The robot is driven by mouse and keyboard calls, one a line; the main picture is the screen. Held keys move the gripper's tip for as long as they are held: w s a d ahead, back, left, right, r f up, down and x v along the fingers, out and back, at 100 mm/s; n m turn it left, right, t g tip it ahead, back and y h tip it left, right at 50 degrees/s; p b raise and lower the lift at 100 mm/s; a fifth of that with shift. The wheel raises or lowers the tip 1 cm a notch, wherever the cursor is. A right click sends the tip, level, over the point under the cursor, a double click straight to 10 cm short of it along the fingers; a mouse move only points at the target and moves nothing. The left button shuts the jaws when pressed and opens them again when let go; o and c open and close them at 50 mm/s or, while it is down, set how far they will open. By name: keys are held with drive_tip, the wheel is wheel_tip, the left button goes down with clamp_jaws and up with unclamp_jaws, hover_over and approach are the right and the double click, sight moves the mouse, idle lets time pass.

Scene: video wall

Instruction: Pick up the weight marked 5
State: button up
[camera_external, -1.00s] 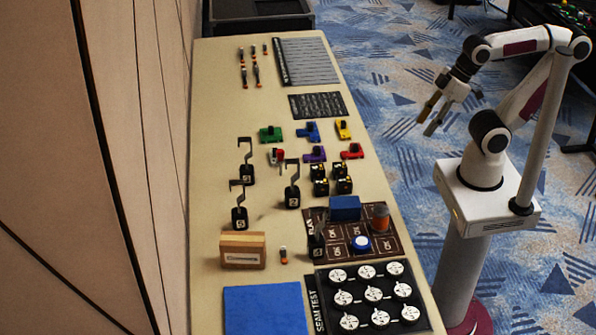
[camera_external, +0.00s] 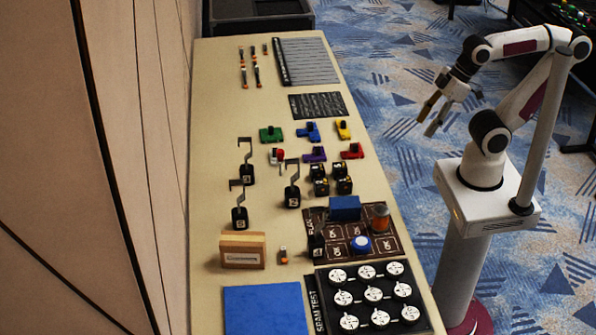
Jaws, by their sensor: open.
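Three black weights with tall hooks stand upright on the tan table, left of its middle: a rear one (camera_external: 246,174), a right one (camera_external: 292,197) and a front-left one (camera_external: 239,217). Each has a small white mark on its front. The marks are too small to read surely; the front-left one looks most like a 5. My gripper (camera_external: 429,122) is open and empty. It hangs over the floor beyond the table's right edge, well to the right of the weights and apart from them.
Several coloured blocks (camera_external: 308,132) and small black cubes (camera_external: 331,180) lie right of the weights. A wooden box (camera_external: 242,250) stands in front of them, near a blue mat (camera_external: 264,310) and a brown board (camera_external: 340,232). The table's left strip is clear.

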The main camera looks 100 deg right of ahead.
drive_tip(key=shift+w, duration=0.1)
idle(0.3)
drive_tip(key=t, duration=0.6)
hover_over(246, 210)
drive_tip(key=s, duration=1)
wheel_tip(246, 210, down, 15)
drive_tip(key=shift+n+t, duration=0.3)
drive_tip(key=shift+t, duration=0.5)
drive_tip(key=w+f, duration=0.1)
drive_tip(key=f, duration=0.3)
drive_tip(key=w+f, duration=0.2)
drive_tip(key=f, duration=0.2)
drive_tip(key=w+f, duration=0.1)
drive_tip(key=f, duration=0.3)
drive_tip(key=shift+w+d+f, duration=0.25)
drive_tip(key=shift+w+f+y, duration=0.1)
drive_tip(key=shift+f+y, duration=0.3)
drive_tip(key=shift+f, duration=0.3)
drive_tip(key=shift+w, duration=0.1)
drive_tip(key=shift+x, duration=1.15)
drive_tip(key=shift+w+f, duration=0.1)
drive_tip(key=shift+w, duration=0.05)
